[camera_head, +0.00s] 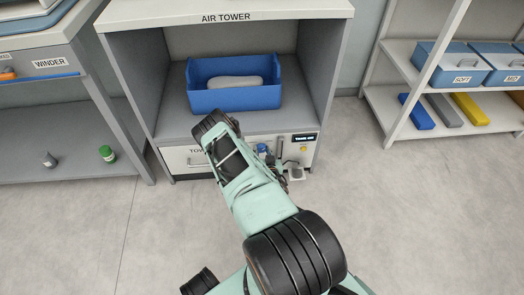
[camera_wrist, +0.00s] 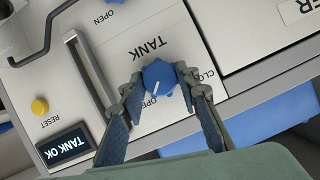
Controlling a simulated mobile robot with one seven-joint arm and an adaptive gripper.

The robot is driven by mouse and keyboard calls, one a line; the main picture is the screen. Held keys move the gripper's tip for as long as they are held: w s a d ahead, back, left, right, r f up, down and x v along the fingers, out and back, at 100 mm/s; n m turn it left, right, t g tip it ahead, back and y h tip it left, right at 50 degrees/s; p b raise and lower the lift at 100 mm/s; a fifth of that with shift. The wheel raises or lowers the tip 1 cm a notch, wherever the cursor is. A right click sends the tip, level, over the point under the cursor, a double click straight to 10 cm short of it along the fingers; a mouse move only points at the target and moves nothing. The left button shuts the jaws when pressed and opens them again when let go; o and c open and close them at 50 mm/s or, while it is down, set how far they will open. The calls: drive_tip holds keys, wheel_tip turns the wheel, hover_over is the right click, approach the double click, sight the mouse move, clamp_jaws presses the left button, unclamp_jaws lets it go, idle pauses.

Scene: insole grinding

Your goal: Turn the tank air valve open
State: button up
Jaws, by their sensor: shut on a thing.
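The tank air valve is a round blue knob (camera_wrist: 158,77) with a white pointer line, on the panel marked TANK. In the wrist view its line points down and slightly left, toward the OPEN label; the CLOSE label is to its right, partly hidden. My gripper (camera_wrist: 161,80) is shut on the knob, one finger on each side. In the head view the blue knob (camera_head: 262,149) shows small on the front of the air tower, and my arm hides part of the panel around it.
The display (camera_wrist: 66,145) reads TANK OK, beside a yellow RESET button (camera_wrist: 40,106). A bent dark handle (camera_wrist: 45,35) is at the upper left. A blue bin (camera_head: 235,98) holding a pale item stands in the tower. The winder bench (camera_head: 50,105) is left, shelves (camera_head: 405,130) right.

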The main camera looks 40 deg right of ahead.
drive_tip(key=o, duration=1.2)
drive_tip(key=shift+c, duration=0.2)
drive_tip(key=shift+r, duration=0.15)
wheel_tip(320, 180, up, 10)
drive_tip(key=shift+f, duration=0.1)
drive_tip(key=shift+w, duration=0.1)
